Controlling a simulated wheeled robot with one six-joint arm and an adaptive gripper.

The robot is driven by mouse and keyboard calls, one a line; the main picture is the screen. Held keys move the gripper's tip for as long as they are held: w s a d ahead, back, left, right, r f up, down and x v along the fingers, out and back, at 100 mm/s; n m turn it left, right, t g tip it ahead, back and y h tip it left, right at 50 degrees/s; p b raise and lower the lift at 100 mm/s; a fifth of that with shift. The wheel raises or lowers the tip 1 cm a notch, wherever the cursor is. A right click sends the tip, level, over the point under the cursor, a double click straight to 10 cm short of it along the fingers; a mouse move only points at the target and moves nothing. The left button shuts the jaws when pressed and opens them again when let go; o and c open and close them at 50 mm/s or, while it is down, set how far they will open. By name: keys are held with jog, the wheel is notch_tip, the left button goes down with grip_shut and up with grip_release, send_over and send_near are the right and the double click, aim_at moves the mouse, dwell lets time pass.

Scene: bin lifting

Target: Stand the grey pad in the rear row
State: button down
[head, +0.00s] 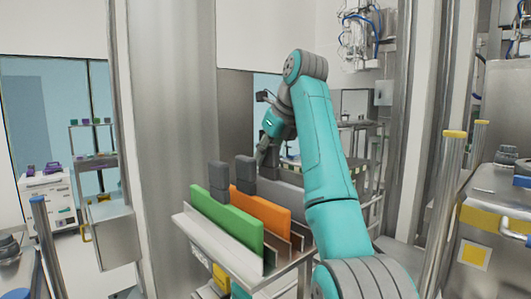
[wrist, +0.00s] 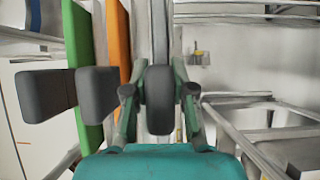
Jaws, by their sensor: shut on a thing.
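The grey pad (head: 287,194) stands upright behind the orange pad in the head view, partly hidden by it and by my arm. In the wrist view the grey pad (wrist: 159,28) shows edge-on, with its dark grip block (wrist: 159,112) between my fingers. My gripper (wrist: 158,92) is shut on this block. In the head view my gripper (head: 262,152) is small and partly hidden behind the grip blocks. I cannot tell whether the pad's lower edge rests in the rack (head: 225,247).
A green pad (head: 226,214) and an orange pad (head: 260,207), each with a dark grip block, stand in front of the grey pad. In the wrist view they are close on the left. A steel column (head: 172,110) rises left of the rack. Metal frames lie right.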

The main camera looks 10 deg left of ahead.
jog(key=shift+f, duration=0.9)
dwell(0.4)
jog(key=c, duration=0.9)
grip_release()
notch_tip(320, 180, up, 10)
dwell(0.6)
